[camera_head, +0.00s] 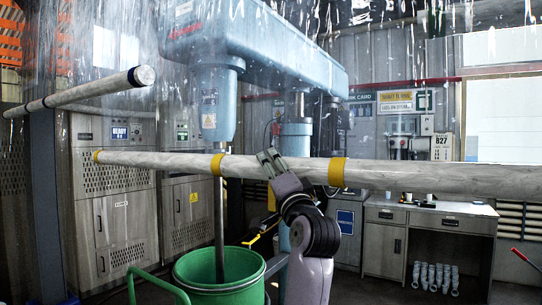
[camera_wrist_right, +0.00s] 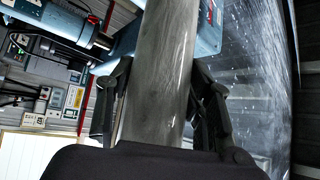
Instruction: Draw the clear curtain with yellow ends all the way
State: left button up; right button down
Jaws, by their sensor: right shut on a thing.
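A long pale grey bar (camera_head: 440,174) with yellow bands (camera_head: 218,165) crosses the head view from the left middle to the right edge. Clear, spattered curtain sheet (camera_head: 115,45) shows above it; its exact edges are hard to make out. My right gripper (camera_head: 271,162) reaches up from below and is shut on the bar between two yellow bands. In the right wrist view the bar (camera_wrist_right: 160,75) runs between the two dark fingers (camera_wrist_right: 163,105). My left gripper is not in view.
A second bar with black ends (camera_head: 95,91) hangs at the upper left. Behind stands a blue disperser (camera_head: 260,45) with a shaft down into a green bucket (camera_head: 215,285). Grey cabinets (camera_head: 112,200) stand left, a desk (camera_head: 430,215) right.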

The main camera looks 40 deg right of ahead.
notch_tip(320, 180, down, 24)
jog(key=b, duration=1.1)
jog(key=shift+b, duration=0.35)
jog(key=c, duration=0.8)
grip_release()
jog(key=shift+r, duration=0.1)
jog(key=v, duration=1.2)
